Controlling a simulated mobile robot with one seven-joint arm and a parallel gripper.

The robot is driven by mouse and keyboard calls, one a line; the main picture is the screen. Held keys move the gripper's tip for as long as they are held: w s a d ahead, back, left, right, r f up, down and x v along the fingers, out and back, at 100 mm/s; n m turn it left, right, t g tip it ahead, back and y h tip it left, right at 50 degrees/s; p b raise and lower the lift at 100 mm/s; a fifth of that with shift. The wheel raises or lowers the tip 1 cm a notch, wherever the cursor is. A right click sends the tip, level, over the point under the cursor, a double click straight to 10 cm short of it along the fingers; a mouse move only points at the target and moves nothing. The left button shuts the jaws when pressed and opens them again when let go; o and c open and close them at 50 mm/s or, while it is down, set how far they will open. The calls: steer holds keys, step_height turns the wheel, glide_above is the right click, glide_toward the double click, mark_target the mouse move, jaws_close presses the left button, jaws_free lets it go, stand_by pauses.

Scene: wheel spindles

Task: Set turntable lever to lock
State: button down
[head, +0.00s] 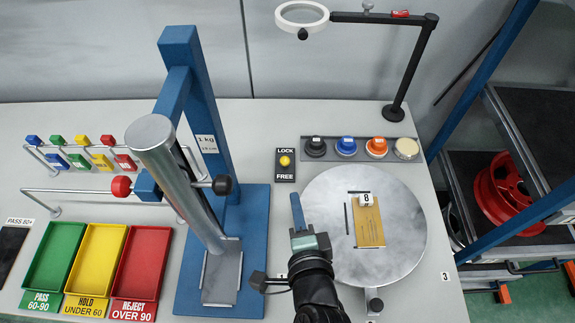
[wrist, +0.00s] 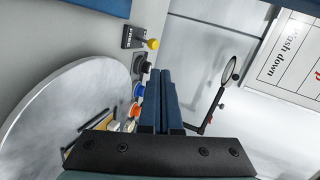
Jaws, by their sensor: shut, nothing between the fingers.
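The turntable lever is a yellow knob (head: 285,161) on a small black plate marked LOCK at the top and FREE at the bottom. The knob looks near the middle of the plate; I cannot tell which setting it is in. In the wrist view the yellow knob (wrist: 152,44) sticks out from its plate. The round grey turntable (head: 400,262) lies to the right of my gripper (head: 297,198), with a wooden piece on it. My gripper's blue fingers are shut and empty, below the lever plate in the head view and apart from the knob. The fingers also show in the wrist view (wrist: 160,76).
A row of black, blue, orange and cream buttons (head: 361,148) sits right of the lever. A blue press stand (head: 254,225) stands close on the left. A magnifier lamp (head: 393,112) stands behind. Coloured trays (head: 101,225) lie at far left.

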steer(key=s+f, duration=0.1)
steer(key=s+f+m, duration=0.1)
steer(key=f, duration=0.1)
steer(key=shift+s+d+f+g, duration=0.1)
steer(key=shift+s+g, duration=0.05)
steer(key=shift+g, duration=0.25)
steer(key=p, duration=0.1)
glide_toward(285, 162)
steer(key=f, duration=0.2)
steer(key=w+f, duration=0.1)
steer(key=f, duration=0.1)
steer(key=shift+w+f, duration=0.1)
steer(key=shift+f, duration=0.1)
steer(key=shift+w+a+r+p, duration=0.1)
steer(key=shift+w+a+p, duration=0.1)
steer(key=shift+w, duration=0.5)
steer(key=shift+w+a+p, duration=0.1)
steer(key=shift+w+p, duration=0.05)
steer(key=shift+w, duration=0.6)
steer(key=shift+w+a+r+p, duration=0.1)
steer(key=shift+w+p, duration=0.1)
steer(key=shift+w, duration=0.5)
steer(key=shift+r, duration=0.1)
